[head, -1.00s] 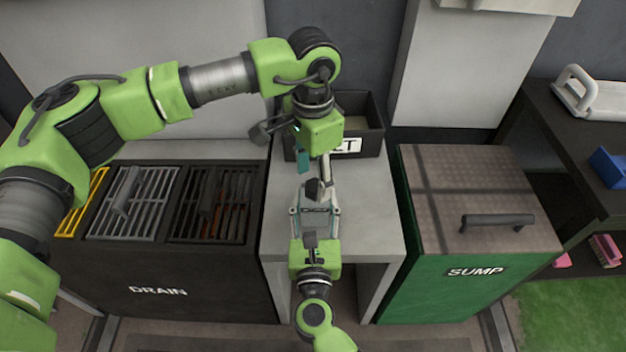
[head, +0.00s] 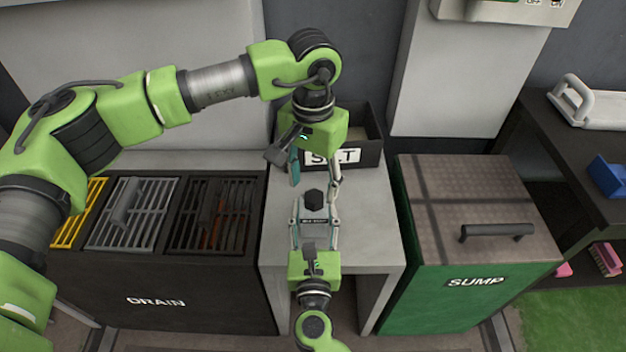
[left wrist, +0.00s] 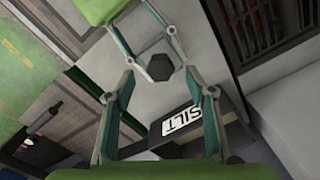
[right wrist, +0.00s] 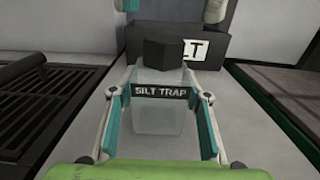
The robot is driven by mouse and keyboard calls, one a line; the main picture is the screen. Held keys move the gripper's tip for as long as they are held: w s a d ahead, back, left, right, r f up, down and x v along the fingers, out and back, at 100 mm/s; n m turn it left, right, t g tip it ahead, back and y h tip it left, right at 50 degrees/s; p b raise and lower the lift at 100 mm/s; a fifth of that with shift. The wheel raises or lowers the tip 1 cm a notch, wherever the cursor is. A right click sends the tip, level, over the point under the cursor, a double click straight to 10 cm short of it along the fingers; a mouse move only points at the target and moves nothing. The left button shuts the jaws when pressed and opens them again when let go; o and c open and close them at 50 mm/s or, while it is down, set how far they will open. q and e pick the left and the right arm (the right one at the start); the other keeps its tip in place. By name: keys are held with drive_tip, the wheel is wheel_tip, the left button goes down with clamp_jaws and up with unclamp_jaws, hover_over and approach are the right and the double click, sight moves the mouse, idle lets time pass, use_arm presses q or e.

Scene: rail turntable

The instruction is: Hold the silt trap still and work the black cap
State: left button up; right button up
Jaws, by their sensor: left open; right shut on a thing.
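The silt trap (right wrist: 158,120) is a clear container with a dark name band, standing on the grey bench between the fingers of my right gripper (right wrist: 160,97). That gripper is shut on its sides; it also shows in the head view (head: 314,222). The black cap (head: 313,199) sits on top of the trap; it also shows in the right wrist view (right wrist: 164,54) and the left wrist view (left wrist: 159,67). My left gripper (head: 315,183) is open above and behind the cap, apart from it. In the left wrist view its fingertips (left wrist: 160,95) are spread with nothing between them.
A dark bin marked SILT (head: 362,154) stands at the back of the bench (head: 365,225). The DRAIN unit (head: 165,290) with grates is to the left. The green SUMP box (head: 450,295) with a handled lid is to the right. The bench beside the trap is clear.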

sight(313, 197)
use_arm(q)
drive_tip(key=n, duration=0.6)
drive_tip(key=shift+d, duration=0.1)
drive_tip(key=shift+f, duration=0.1)
drive_tip(key=shift+f, duration=1.9)
drive_tip(key=c, duration=1.4)
drive_tip(key=m, duration=0.5)
drive_tip(key=shift+m, duration=0.4)
